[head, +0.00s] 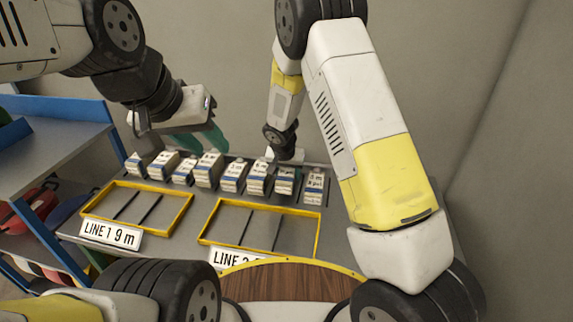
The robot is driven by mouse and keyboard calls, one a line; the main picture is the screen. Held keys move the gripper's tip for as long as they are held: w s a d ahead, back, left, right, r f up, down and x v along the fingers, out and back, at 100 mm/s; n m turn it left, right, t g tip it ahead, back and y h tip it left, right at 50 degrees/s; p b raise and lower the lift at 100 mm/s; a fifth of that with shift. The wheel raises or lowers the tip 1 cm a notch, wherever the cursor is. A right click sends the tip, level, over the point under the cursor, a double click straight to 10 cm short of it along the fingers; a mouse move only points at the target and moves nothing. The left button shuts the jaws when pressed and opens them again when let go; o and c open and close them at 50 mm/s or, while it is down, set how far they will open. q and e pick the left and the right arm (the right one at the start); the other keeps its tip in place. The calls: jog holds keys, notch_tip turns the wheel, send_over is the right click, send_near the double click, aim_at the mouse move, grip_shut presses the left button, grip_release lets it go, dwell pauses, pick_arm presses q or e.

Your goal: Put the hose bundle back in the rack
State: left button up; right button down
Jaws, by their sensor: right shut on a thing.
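A row of several white hose bundles with printed labels stands in the rack (150,180) along the back of the table. My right gripper (287,157) reaches down at the right part of the row and is shut on a hose bundle (286,182), second from the right end. The held bundle stands in line with the others; I cannot tell if it is fully seated. A bundle labelled 3 m (314,188) stands just to its right. My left gripper (203,143), with green fingers apart, is open and empty above the left half of the row.
Two yellow-framed trays lie in front of the row: the left tray (97,198) by a LINE 1 9 m sign (110,233), the right tray (318,236) by another LINE sign (233,258). Both look empty. A blue-edged shelf (60,150) stands at left. A wall is close behind.

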jog(key=shift+f, duration=0.95)
jog(key=c, duration=0.6)
grip_release()
jog(key=shift+f, duration=0.15)
jog(key=v, duration=1.2)
jog(key=shift+w, duration=0.1)
jog(key=s+d+r+y, duration=0.1)
jog(key=s+d+r, duration=0.4)
jog(key=r, duration=0.5)
jog(key=s+d+r+n, duration=0.1)
jog(key=s+d+r, duration=0.2)
jog(key=s, duration=0.4)
jog(key=s+d+r+n+t+y, duration=0.1)
jog(key=s+d+r, duration=0.2)
jog(key=s+r, duration=0.2)
jog(key=s+d+r+y, duration=0.1)
jog(key=s+d+r, duration=0.3)
jog(key=s, duration=0.4)
jog(key=shift+s+r+n+t, duration=0.15)
jog(key=shift+s+n+t, duration=0.15)
jog(key=shift+s+n, duration=0.1)
